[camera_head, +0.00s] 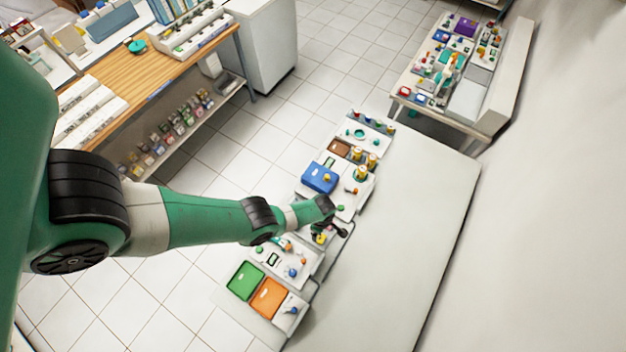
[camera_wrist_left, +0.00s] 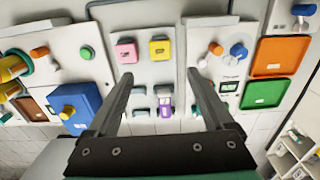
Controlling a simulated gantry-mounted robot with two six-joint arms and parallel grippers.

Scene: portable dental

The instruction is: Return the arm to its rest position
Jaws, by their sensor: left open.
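My left arm reaches in from the left in the head view, and its gripper (camera_head: 340,229) is over the row of white panels on the bench. In the left wrist view the gripper (camera_wrist_left: 159,78) is open and empty, its two dark fingers apart. A panel with a pink block (camera_wrist_left: 126,51) and a yellow block (camera_wrist_left: 160,48) shows beyond the fingertips. A purple and white piece (camera_wrist_left: 165,104) shows between the fingers and looks apart from them. My right gripper is in neither view.
A blue box (camera_head: 320,177) stands behind the gripper. Green (camera_head: 245,281) and orange (camera_head: 268,298) trays lie in front. The grey bench top (camera_head: 413,190) to the right is bare. A wooden counter (camera_head: 160,85) and a second loaded table (camera_head: 470,128) stand farther back.

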